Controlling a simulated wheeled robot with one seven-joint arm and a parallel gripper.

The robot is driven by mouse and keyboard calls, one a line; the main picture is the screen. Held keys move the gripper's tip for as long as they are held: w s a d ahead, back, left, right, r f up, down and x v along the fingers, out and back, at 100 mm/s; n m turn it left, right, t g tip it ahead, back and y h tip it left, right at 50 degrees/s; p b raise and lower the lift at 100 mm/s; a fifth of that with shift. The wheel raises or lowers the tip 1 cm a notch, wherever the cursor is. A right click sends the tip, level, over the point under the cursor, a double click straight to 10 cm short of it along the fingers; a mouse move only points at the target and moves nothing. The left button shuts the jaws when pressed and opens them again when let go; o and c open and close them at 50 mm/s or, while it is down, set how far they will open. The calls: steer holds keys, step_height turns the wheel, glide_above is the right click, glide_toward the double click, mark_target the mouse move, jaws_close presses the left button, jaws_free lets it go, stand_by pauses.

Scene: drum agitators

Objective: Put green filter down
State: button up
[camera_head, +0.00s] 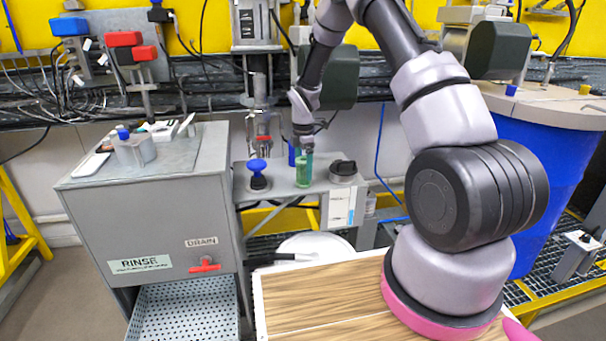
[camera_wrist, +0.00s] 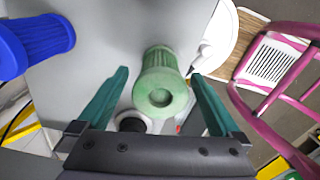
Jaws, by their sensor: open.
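The green filter (camera_head: 303,172) is a ribbed, cup-like cylinder standing on the narrow grey shelf (camera_head: 279,190) in the head view. In the wrist view the green filter (camera_wrist: 160,82) sits between my two teal fingers, with its round recessed end toward the camera. My gripper (camera_head: 305,151) is right at the top of the filter in the head view. In the wrist view my gripper (camera_wrist: 160,74) is open, with a gap visible between the filter and each finger. Whether the filter's far end rests fully flat cannot be seen.
A blue ribbed filter (camera_wrist: 36,46) is at the upper left in the wrist view. A blue-topped dark item (camera_head: 257,176) and a dark-lidded round container (camera_head: 343,170) stand on the shelf either side. The grey rinse cabinet (camera_head: 170,220) is left; a large blue drum (camera_head: 540,190) is right.

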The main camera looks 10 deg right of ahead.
step_height(320, 180, down, 2)
steer(key=shift+f, duration=0.2)
steer(key=c, duration=1.6)
